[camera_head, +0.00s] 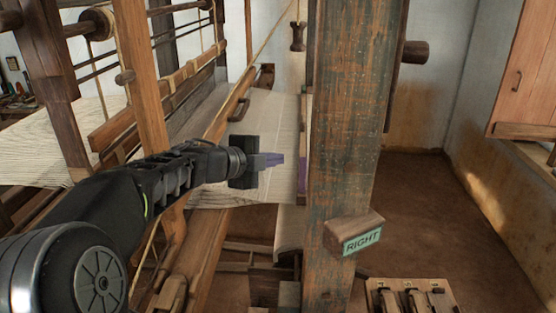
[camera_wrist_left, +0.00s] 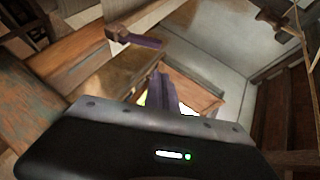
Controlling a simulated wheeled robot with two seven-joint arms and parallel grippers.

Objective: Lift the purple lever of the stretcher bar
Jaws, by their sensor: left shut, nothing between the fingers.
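My left gripper (camera_head: 270,160) reaches in from the left over the pale woven cloth (camera_head: 240,150). Its slim, purplish fingers are together with nothing between them, and point right toward the worn wooden post. They also show in the left wrist view (camera_wrist_left: 163,95). A narrow purple strip (camera_head: 303,180) stands at the cloth's right edge, beside the post; it may be part of the stretcher bar. A gap shows between it and the fingertips. The post hides what lies behind it, and I cannot make out the lever's full shape. My right gripper is not in view.
The thick post (camera_head: 345,130) with chipped green paint blocks the space right of the gripper. A block with a RIGHT label (camera_head: 362,240) juts from it. Pedals or levers on a board (camera_head: 410,295) lie low at right. Open floor (camera_head: 440,220) lies beyond.

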